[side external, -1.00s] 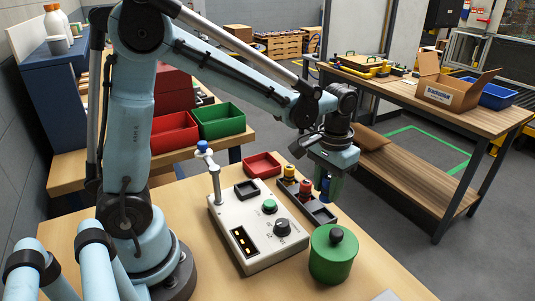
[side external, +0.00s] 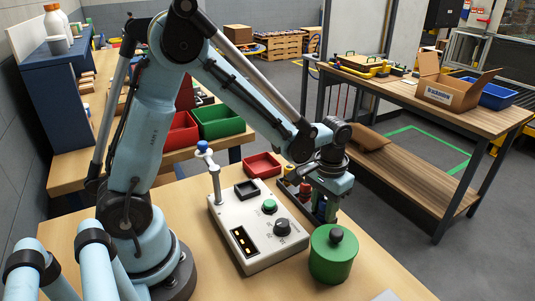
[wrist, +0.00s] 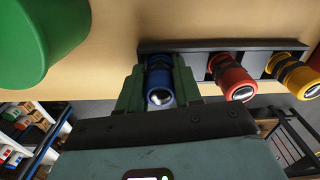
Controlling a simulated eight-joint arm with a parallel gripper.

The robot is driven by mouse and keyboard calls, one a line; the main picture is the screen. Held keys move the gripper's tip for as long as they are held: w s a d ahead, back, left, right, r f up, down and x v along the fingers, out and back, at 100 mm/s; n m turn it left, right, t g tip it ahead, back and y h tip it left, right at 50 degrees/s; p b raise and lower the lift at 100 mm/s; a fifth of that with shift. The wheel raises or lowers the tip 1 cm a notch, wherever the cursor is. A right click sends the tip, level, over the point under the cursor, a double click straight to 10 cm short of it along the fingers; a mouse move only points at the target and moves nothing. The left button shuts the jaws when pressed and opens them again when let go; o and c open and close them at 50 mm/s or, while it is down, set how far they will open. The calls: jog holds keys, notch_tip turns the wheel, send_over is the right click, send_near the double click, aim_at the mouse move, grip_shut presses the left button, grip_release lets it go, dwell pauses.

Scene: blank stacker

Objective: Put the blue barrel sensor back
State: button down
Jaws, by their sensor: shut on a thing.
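The blue barrel sensor (wrist: 159,86) is upright between the green fingers of my gripper (wrist: 159,80), which is shut on it. It lines up with the left end of the dark rack (wrist: 200,46) in the wrist view. Whether its base touches the slot floor is hidden. In the side view my gripper (side external: 325,207) points down at the near right end of the rack and mostly hides the blue sensor. The red barrel sensor (wrist: 231,77) and the yellow barrel sensor (wrist: 293,75) stand in the rack beside it.
A white control box (side external: 250,232) with a green button and black knob stands left of the rack. A green round container (side external: 332,257) stands in front, near the gripper. A red tray (side external: 262,165) lies behind.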

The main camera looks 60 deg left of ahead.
jog(key=c, duration=0.8)
grip_release()
jog(key=shift+f, duration=0.1)
jog(key=shift+o, duration=0.2)
notch_tip(320, 180, up, 12)
jog(key=shift+r, duration=0.25)
jog(key=m+t, duration=0.1)
jog(key=t, duration=0.5)
send_near(322, 200)
notch_tip(322, 200, up, 2)
jog(key=s+a, duration=0.2)
jog(key=s, duration=0.1)
jog(key=shift+s+a+f+m+t, duration=0.15)
jog(key=shift+s+f+m+t, duration=0.15)
jog(key=shift+t, duration=0.3)
